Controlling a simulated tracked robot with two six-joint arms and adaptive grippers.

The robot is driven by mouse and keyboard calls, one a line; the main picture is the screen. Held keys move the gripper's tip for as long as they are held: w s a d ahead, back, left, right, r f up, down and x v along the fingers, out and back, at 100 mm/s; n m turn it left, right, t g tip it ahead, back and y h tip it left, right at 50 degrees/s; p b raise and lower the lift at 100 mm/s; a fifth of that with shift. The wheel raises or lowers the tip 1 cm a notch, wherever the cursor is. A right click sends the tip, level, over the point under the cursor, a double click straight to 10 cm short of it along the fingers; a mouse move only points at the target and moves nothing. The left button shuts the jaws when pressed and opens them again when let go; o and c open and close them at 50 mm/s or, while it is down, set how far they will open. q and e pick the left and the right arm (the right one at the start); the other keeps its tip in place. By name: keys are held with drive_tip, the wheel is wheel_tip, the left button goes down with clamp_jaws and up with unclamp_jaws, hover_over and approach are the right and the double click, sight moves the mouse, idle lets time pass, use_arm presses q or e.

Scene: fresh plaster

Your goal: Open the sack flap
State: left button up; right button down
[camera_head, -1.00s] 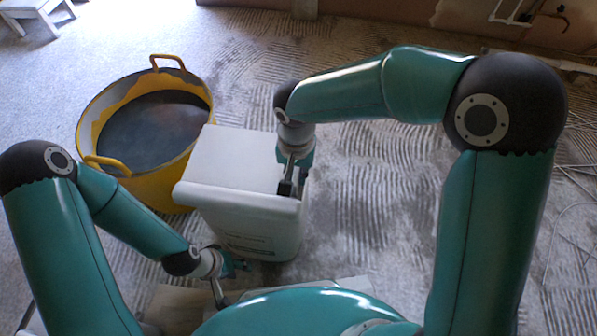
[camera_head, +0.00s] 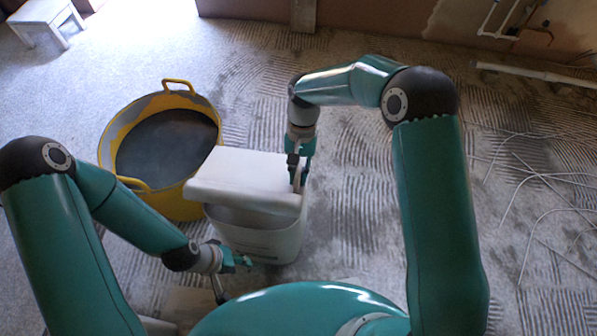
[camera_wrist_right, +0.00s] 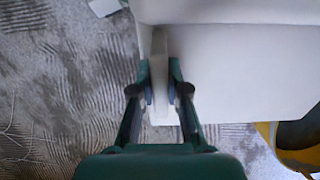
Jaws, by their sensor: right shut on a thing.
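The white sack (camera_head: 265,240) stands upright like a box in front of me, with dark printing low on its front. Its broad white flap (camera_head: 240,172) lies over the top, its near edge raised, with a shaded gap beneath. My right gripper (camera_head: 299,180) is at the flap's right edge, shut on it. In the right wrist view the fingers (camera_wrist_right: 160,88) stand on both sides of a thin pale edge of the flap (camera_wrist_right: 240,70). My left gripper (camera_head: 243,262) is low beside the sack's near left side; its jaw opening is too small to tell. The sack's inside is mostly hidden.
A yellow tub (camera_head: 170,203) with grey contents and two handles stands close at the sack's left. A white stool (camera_head: 45,22) is far left. Thin wires (camera_head: 535,200) lie on the ridged floor at right. Floor beyond the sack is clear.

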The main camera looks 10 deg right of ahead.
sight(300, 166)
drive_tip(key=shift+w+d+r+g+y+p, duration=0.3)
drive_tip(key=shift+w+r+g+p, duration=0.4)
drive_tip(key=shift+w+r+p, duration=0.15)
use_arm(q)
drive_tip(key=shift+r+p, duration=0.45)
drive_tip(key=shift+r, duration=1.4)
use_arm(e)
drive_tip(key=shift+w+d+r+g, duration=0.1)
drive_tip(key=shift+w+d+g, duration=0.1)
drive_tip(key=shift+w+g, duration=0.2)
drive_tip(key=c, duration=1.2)
unclamp_jaws()
drive_tip(key=shift+w, duration=0.1)
drive_tip(key=shift+o, duration=0.2)
drive_tip(key=v, duration=0.7)
drive_tip(key=shift+w, duration=0.2)
drive_tip(key=shift+d+r, duration=0.1)
